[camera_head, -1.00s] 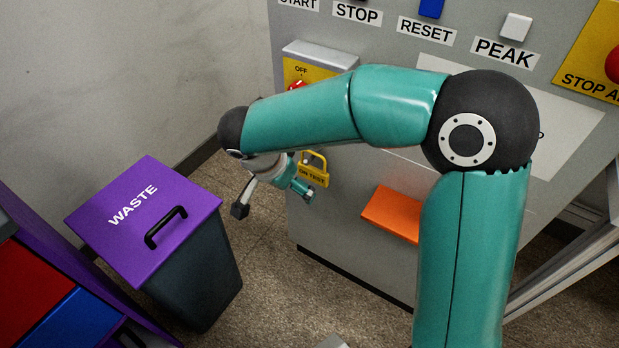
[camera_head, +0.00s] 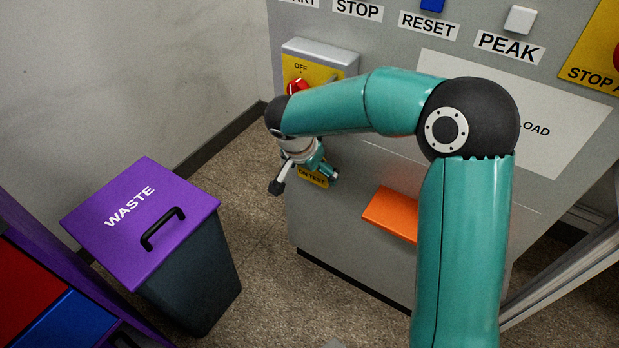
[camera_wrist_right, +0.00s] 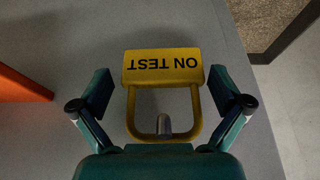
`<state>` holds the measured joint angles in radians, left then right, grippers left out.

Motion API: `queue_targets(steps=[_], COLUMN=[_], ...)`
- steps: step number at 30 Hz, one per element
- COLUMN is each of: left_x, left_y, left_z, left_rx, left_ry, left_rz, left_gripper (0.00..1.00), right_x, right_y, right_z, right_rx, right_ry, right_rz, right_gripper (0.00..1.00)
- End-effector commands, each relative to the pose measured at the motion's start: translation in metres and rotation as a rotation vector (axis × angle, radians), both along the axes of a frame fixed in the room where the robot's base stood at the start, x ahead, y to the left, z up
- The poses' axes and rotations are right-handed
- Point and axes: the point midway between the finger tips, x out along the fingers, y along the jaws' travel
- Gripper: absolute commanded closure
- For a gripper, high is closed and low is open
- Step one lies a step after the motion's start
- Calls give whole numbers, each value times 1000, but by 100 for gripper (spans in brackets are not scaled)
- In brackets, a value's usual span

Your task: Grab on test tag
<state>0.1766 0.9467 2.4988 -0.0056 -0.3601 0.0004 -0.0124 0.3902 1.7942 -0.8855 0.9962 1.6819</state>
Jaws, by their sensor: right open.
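The yellow test tag (camera_wrist_right: 163,65), marked ON TEST, hangs by its loop on a small grey peg (camera_wrist_right: 164,125) on the grey cabinet front. In the right wrist view it appears upside down. My right gripper (camera_wrist_right: 163,82) is open, with one finger on each side of the tag, apparently not touching it. In the head view the tag (camera_head: 314,179) is partly hidden behind my right gripper (camera_head: 307,182). My left gripper is not in view.
Above the tag is a yellow panel with a red OFF switch (camera_head: 297,87). An orange shelf-like piece (camera_head: 391,214) juts from the cabinet (camera_head: 340,235) to the right. A purple-lidded waste bin (camera_head: 110,243) stands at the left. Floor between bin and cabinet is clear.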

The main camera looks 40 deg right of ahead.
Motion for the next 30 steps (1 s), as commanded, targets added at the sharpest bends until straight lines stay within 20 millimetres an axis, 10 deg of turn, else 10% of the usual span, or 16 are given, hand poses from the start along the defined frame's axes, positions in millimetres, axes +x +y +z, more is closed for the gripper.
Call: queue_targets(steps=[7,15,30], left_x=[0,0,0], left_y=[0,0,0], left_z=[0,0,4], left_rx=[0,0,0], left_ry=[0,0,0], left_rz=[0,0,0], left_gripper=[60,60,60], right_x=[0,0,-2], right_y=[-1,0,9], right_z=[-2,-2,9], right_rx=[0,0,-1], right_ry=[0,0,-1], right_rz=[0,1,2], right_gripper=[0,44,44])
